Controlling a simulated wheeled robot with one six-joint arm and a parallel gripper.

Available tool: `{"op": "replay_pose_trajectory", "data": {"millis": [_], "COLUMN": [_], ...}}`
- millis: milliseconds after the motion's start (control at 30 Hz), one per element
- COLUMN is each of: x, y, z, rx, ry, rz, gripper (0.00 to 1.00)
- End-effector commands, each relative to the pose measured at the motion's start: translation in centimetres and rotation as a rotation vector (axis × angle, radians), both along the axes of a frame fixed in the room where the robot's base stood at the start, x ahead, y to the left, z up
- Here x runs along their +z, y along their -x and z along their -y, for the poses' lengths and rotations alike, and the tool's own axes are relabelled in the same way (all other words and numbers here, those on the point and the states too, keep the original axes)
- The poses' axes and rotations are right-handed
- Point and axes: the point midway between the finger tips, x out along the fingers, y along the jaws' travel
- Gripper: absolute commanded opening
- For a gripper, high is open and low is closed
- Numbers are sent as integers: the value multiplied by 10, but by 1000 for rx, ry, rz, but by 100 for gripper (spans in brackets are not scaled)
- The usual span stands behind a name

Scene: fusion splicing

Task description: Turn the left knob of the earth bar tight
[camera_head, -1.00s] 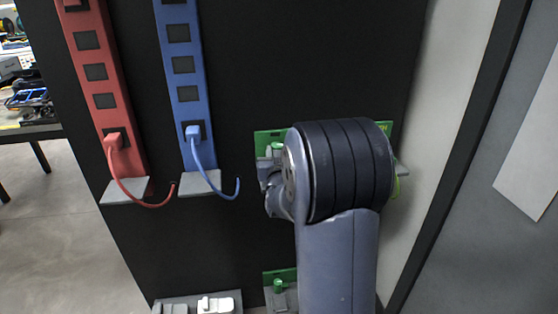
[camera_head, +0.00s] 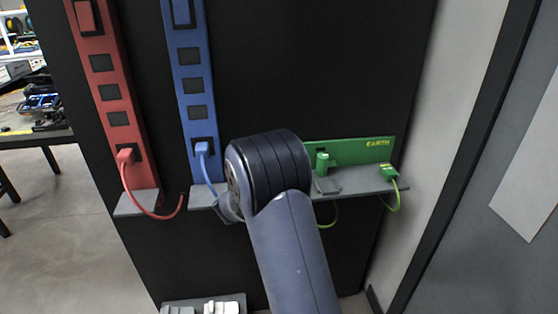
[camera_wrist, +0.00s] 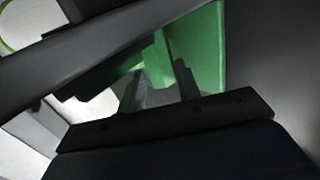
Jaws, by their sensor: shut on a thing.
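The green earth bar (camera_head: 358,150), marked EARTH, is on the black panel at centre right in the head view. One green knob (camera_head: 322,160) shows just right of my arm, and a green plug (camera_head: 388,172) with a looped cable sits at the right end. The wrist view shows green parts (camera_wrist: 160,62) close up between the dark jaws of my gripper (camera_wrist: 150,88). My gripper is shut on what appears to be the left knob; the contact itself is not clear.
A red strip (camera_head: 108,92) and a blue strip (camera_head: 188,85), each with a plugged looped cable, stand to the left. A grey ledge (camera_head: 355,188) runs below the earth bar. A pale wall (camera_head: 428,150) is close on the right. White blocks (camera_head: 220,307) sit below.

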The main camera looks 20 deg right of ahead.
Motion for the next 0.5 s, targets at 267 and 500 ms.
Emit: {"op": "replay_pose_trajectory", "data": {"millis": [267, 500], "x": [3, 2], "y": [-3, -3], "z": [-1, -1], "rx": [-95, -118], "ry": [3, 3], "rz": [3, 5], "gripper": [9, 9]}}
